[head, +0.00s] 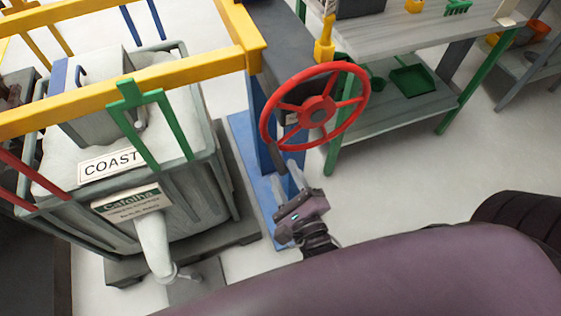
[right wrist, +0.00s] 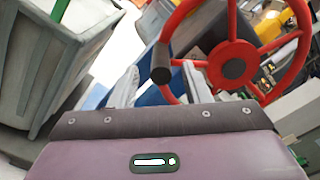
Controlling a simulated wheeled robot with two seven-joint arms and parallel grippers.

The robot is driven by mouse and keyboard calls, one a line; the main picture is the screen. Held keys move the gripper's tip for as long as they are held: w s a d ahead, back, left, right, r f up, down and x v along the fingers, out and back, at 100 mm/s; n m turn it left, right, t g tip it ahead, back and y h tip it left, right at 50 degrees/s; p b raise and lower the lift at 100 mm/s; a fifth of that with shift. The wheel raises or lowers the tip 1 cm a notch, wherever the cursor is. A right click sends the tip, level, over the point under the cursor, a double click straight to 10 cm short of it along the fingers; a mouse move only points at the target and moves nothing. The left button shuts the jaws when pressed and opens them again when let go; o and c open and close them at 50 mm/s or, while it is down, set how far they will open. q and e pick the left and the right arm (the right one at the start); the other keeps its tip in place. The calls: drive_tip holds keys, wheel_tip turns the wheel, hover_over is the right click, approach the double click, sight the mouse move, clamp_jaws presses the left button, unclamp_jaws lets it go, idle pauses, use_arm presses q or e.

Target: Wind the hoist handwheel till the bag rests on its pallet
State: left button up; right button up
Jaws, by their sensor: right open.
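The red handwheel (head: 318,108) stands on a dark and blue post in the middle of the head view. It also fills the upper right of the right wrist view (right wrist: 233,58). Its dark handle (right wrist: 160,62) sticks out toward my right gripper. My right gripper (head: 288,178) is open and empty just below the wheel. In the right wrist view its two fingers (right wrist: 160,86) lie either side of the handle's line, apparently short of it. The large pale bag (head: 185,185) is at the left, above a dark pallet (head: 240,233). I cannot tell whether they touch. My left gripper is not visible.
Yellow beams (head: 130,88) and a green hook (head: 140,118) cross above the bag. A grey workbench (head: 400,40) with green legs stands behind the wheel. A white spout (head: 155,245) hangs at the bag's front. The floor right of the wheel is clear.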

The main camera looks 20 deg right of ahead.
drive_tip(key=s+p, duration=0.1)
drive_tip(key=s, duration=0.3)
idle(0.4)
drive_tip(key=s+a+f+n+g+y, duration=0.1)
drive_tip(key=s+f+n+g, duration=0.15)
drive_tip(key=f+n, duration=0.45)
drive_tip(key=s+a+f+n+g+y, duration=0.1)
drive_tip(key=s+a+f+n+g, duration=0.15)
drive_tip(key=f, duration=0.95)
drive_tip(key=s+f+n+g+y, duration=0.1)
drive_tip(key=f+n+g, duration=0.3)
drive_tip(key=f, duration=0.5)
drive_tip(key=s+d+f+n+g+h, duration=0.1)
drive_tip(key=s+d+f+n+g, duration=0.1)
drive_tip(key=s+d+f+n, duration=0.2)
drive_tip(key=s+d+f+n+g+h, duration=0.1)
drive_tip(key=s+d+f+n+g, duration=0.2)
drive_tip(key=s+f+n, duration=0.3)
drive_tip(key=s+d+f+n+g+h, duration=0.1)
drive_tip(key=s+d+f+n+g, duration=0.2)
drive_tip(key=f, duration=0.8)
drive_tip(key=s+d+n, duration=0.2)
drive_tip(key=s+d, duration=0.1)
drive_tip(key=shift+w+n, duration=0.1)
drive_tip(key=shift+n, duration=0.15)
